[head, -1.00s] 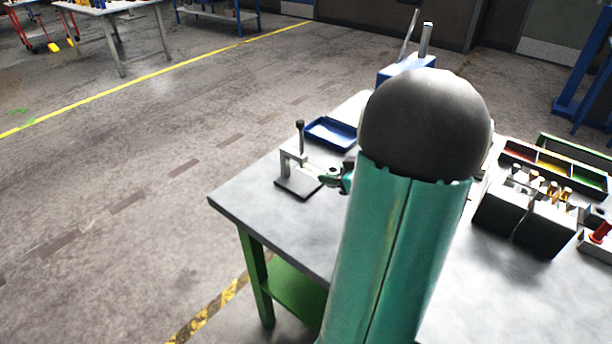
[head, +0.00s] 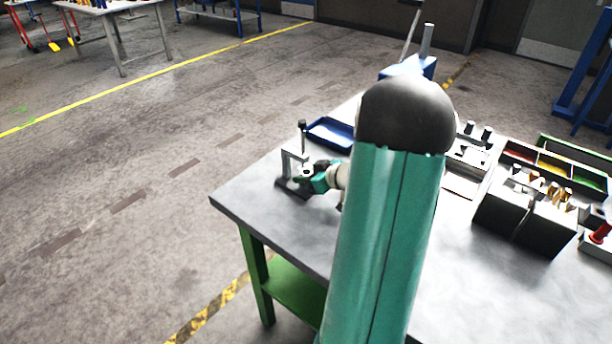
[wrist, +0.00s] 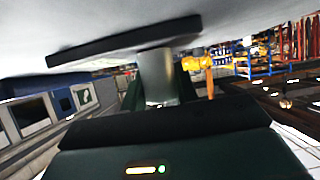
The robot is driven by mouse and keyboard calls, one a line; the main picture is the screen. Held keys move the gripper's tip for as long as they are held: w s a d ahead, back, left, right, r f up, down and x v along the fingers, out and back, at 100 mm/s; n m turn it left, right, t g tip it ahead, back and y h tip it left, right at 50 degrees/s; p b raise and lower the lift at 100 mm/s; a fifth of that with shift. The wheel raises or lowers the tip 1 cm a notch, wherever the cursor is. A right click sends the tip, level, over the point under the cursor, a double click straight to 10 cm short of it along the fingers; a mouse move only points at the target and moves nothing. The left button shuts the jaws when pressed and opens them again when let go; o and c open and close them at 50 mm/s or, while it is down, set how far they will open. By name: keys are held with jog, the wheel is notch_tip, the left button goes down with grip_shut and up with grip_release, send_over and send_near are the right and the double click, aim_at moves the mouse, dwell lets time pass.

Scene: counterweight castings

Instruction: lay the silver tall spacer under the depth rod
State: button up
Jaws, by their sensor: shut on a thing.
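My gripper (head: 308,180) is at the depth gauge stand, over its dark base plate (head: 286,190). The upright depth rod (head: 303,136) rises above the gripper, held by a pale bracket (head: 287,160). In the wrist view my gripper (wrist: 158,92) is shut on the silver tall spacer (wrist: 156,72), a smooth grey cylinder. One end of the spacer meets the dark plate (wrist: 110,43) in that picture; I cannot tell if they touch. The rod's lower end is hidden by the gripper in the head view.
A blue tray (head: 331,134) lies just behind the stand. Dark slotted blocks (head: 522,218) and a bin with coloured compartments (head: 550,166) stand at the right of the table. The table's left front is clear. My arm hides the middle.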

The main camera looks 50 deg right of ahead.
jog(key=o, duration=1.1)
jog(key=shift+f, duration=0.1)
jog(key=shift+s+r, duration=0.2)
jog(key=shift+r, duration=0.1)
jog(key=v, duration=1.1)
jog(key=shift+s+r, duration=0.1)
jog(key=shift+s, duration=0.15)
jog(key=shift+d, duration=0.1)
